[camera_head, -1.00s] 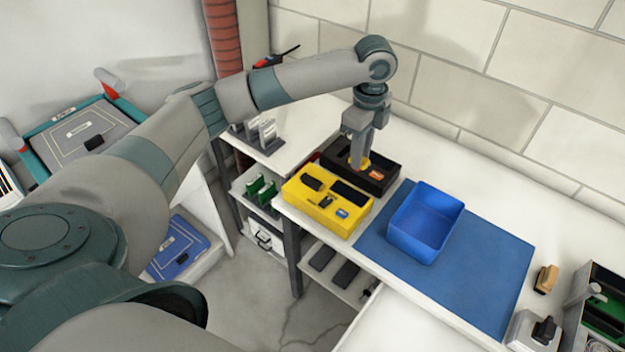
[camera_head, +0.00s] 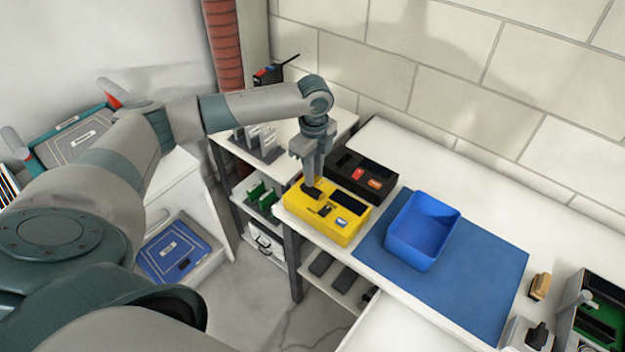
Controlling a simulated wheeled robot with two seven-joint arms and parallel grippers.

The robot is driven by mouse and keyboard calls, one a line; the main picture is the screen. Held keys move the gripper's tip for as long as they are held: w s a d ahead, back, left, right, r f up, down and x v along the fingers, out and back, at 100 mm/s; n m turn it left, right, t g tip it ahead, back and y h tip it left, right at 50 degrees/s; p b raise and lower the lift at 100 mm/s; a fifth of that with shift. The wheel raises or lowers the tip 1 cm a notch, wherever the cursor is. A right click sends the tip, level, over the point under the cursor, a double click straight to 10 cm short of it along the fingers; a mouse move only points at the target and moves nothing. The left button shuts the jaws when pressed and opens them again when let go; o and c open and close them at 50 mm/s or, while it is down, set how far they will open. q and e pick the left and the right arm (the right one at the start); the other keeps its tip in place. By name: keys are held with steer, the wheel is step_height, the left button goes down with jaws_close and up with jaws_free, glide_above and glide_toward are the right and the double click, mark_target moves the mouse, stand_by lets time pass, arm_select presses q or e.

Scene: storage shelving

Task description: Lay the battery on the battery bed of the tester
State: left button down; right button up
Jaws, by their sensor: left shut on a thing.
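My left gripper (camera_head: 313,184) points down over the left end of the yellow tester (camera_head: 341,229) on the bench. It is shut on the dark battery (camera_head: 311,193), which is at the dark recess there. The fingers hide part of the battery, and I cannot tell whether it touches the recess. The tester has another long dark slot, a small dark part and a small blue-white panel on top. A black unit (camera_head: 345,160) with a red and an orange part stands just behind it. My right gripper is not in view.
A blue bin (camera_head: 437,259) stands on a blue mat (camera_head: 478,292) to the right. Devices sit at the far right end of the bench. A low shelf (camera_head: 258,152) stands at left, and a block wall is behind. The bench behind the bin is clear.

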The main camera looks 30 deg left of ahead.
arm_select(q)
steer(key=shift+a+f, duration=0.1)
stand_by(0.3)
step_height(320, 180, down, 4)
steer(key=shift+r+p, duration=0.25)
steer(key=shift+p, duration=0.35)
steer(key=shift+f, duration=0.25)
steer(key=c, duration=1.6)
jaws_free()
steer(key=shift+f, duration=0.1)
steer(key=shift+o, duration=0.2)
